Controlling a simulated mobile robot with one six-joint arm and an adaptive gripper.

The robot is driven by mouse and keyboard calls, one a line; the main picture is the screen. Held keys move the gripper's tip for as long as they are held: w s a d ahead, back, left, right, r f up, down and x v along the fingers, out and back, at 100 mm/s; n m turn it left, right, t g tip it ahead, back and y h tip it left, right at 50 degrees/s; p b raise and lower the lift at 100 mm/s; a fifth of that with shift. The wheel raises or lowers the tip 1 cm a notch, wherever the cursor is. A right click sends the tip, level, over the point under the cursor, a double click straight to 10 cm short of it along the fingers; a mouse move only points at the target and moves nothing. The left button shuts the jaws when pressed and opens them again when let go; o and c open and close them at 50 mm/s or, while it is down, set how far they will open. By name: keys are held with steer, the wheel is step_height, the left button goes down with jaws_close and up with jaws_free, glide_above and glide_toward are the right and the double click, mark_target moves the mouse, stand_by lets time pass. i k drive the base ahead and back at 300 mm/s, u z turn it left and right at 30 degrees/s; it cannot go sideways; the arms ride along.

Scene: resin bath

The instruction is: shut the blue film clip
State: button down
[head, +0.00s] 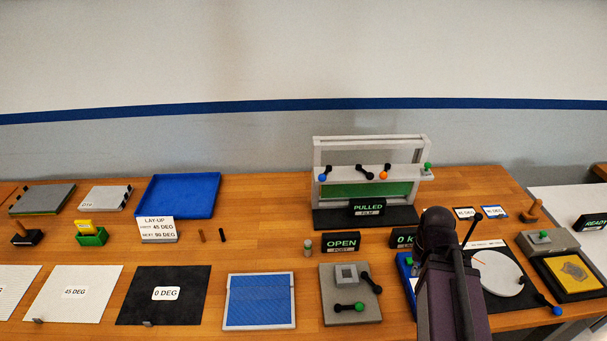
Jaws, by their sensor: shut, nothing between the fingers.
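A pale grey film frame (318,154) stands at the back right of the bench. A lever with a blue knob (322,177), which looks like the blue film clip, is at the left end of its crossbar. Its black arm slants up to the right from the knob. I cannot tell from here whether the clip is open or shut. My dark arm rises from the bottom edge, right of centre, with its rounded joint in front of and to the right of the frame. My gripper's fingers do not show.
A black lever (364,172), an orange-knobbed lever (383,175) and a green knob (428,167) share the crossbar. A PULLED film sign (367,207) stands in front. An OPEN sign (341,242) and a small post (308,247) are nearer. A blue tray (180,194) lies left.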

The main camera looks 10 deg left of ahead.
mark_target(321, 177)
steer(key=u, duration=0.7)
steer(key=k, duration=0.95)
steer(key=z, duration=0.05)
steer(key=i, duration=0.8)
